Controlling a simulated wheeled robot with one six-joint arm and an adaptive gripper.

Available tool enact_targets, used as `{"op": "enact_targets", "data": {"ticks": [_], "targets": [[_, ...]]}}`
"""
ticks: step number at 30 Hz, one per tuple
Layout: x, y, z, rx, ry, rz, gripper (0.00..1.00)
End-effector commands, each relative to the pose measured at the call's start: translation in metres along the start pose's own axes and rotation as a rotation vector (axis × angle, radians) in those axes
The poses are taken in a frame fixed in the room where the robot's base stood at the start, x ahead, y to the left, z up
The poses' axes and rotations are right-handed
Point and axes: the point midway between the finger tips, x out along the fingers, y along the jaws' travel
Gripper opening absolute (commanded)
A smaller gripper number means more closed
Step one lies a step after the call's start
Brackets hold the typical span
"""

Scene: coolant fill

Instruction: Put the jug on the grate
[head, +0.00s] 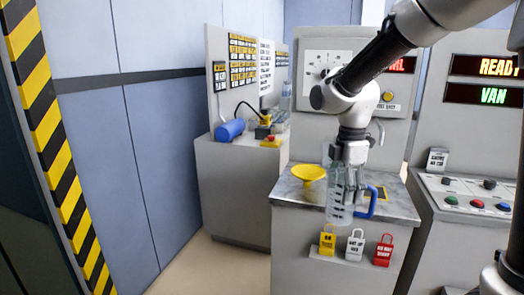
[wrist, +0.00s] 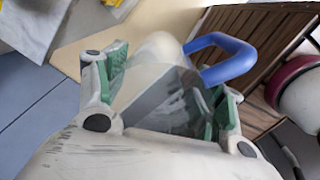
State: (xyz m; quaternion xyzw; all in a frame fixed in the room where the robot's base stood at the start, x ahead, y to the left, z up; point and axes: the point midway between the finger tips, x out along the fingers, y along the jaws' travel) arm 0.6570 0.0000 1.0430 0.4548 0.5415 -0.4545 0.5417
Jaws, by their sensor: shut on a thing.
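The jug (head: 340,207) is clear, with dark graduation marks and a blue handle on its right. My gripper (head: 347,172) is shut on its upper part and holds it roughly upright. In the head view its base overlaps the front edge of the grey counter (head: 293,192); whether it touches cannot be told. In the wrist view the jug (wrist: 165,95) lies between the green-padded fingers of my gripper (wrist: 168,88), with the blue handle to the upper right. A small dark patch with yellow edging (head: 382,193), possibly the grate, lies behind the handle, partly hidden.
A yellow funnel (head: 308,172) stands on the counter left of the jug. Yellow, white and red lock tags (head: 355,246) hang on the counter front. A blue cylinder (head: 229,130) lies on the left cabinet. A button panel (head: 470,196) stands to the right.

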Motion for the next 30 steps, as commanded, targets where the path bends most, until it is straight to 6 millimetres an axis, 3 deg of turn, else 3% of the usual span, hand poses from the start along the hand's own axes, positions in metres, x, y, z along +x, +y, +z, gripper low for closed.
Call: {"op": "enact_targets", "data": {"ticks": [8, 14, 20, 23, 30], "targets": [[0.001, 0.022, -0.004, 0.369, -0.001, -0.002, 0.25], [0.025, 0.052, -0.001, 0.858, -0.003, -0.004, 0.25], [0.078, 0.080, 0.022, 1.371, -0.006, -0.006, 0.25], [0.116, 0.087, 0.040, 1.584, -0.008, -0.007, 0.25], [0.184, 0.074, 0.076, 1.713, -0.005, -0.004, 0.25]]}}
